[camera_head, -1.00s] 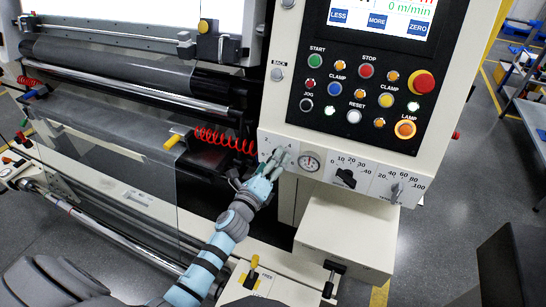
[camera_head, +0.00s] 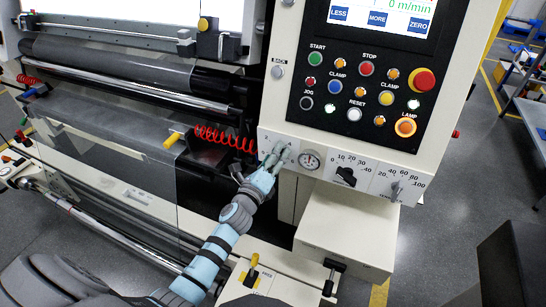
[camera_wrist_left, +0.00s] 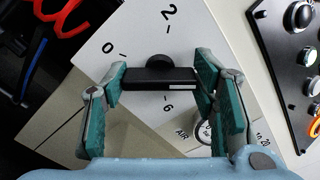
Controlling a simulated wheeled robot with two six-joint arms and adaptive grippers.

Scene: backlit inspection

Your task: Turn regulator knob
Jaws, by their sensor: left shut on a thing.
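The regulator knob (camera_wrist_left: 158,80) is black, with a bar-shaped grip and a white mark at one end. It sits on a pale dial plate (camera_wrist_left: 105,35) marked 0, 2 and 6 in the left wrist view. My left gripper (camera_wrist_left: 160,88) is shut on the knob, one finger at each end of the bar. In the head view my left gripper (camera_head: 276,155) is at the left end of the lower panel strip and hides most of the knob. My right gripper is not in view.
A round gauge (camera_head: 309,160) sits just right of the gripper, then two more knobs (camera_head: 346,176) (camera_head: 396,190). The button panel (camera_head: 368,95) is above. A red coiled hose (camera_head: 225,138) hangs to the left. A pale box (camera_head: 344,235) juts out below.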

